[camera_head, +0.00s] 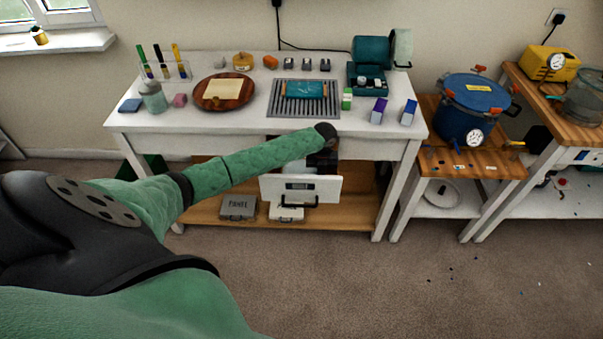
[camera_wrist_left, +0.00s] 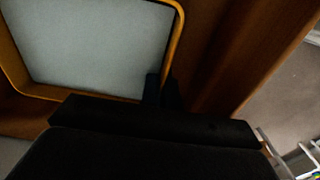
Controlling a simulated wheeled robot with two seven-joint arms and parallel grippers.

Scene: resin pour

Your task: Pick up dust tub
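In the left wrist view a tub with a yellow-orange rim (camera_wrist_left: 181,30) and a flat grey-blue inside fills the upper left; I take it as the dust tub. My left gripper (camera_wrist_left: 163,90) has its two dark fingers close together at the tub's right wall. One finger is on the inner side and one on the outer, with the wall between them. In the head view my left arm reaches to the white workbench's front edge. Its gripper end and the tub are hidden there. My right gripper is not in view.
The white workbench (camera_head: 225,125) holds a round wooden board (camera_head: 210,103), a grooved tray (camera_head: 285,108) and several small boxes. Below it are a wooden shelf (camera_head: 190,218), a white panel (camera_head: 275,190) with a handle, and cases. A blue pot (camera_head: 473,98) stands right. The carpet in front is mostly clear.

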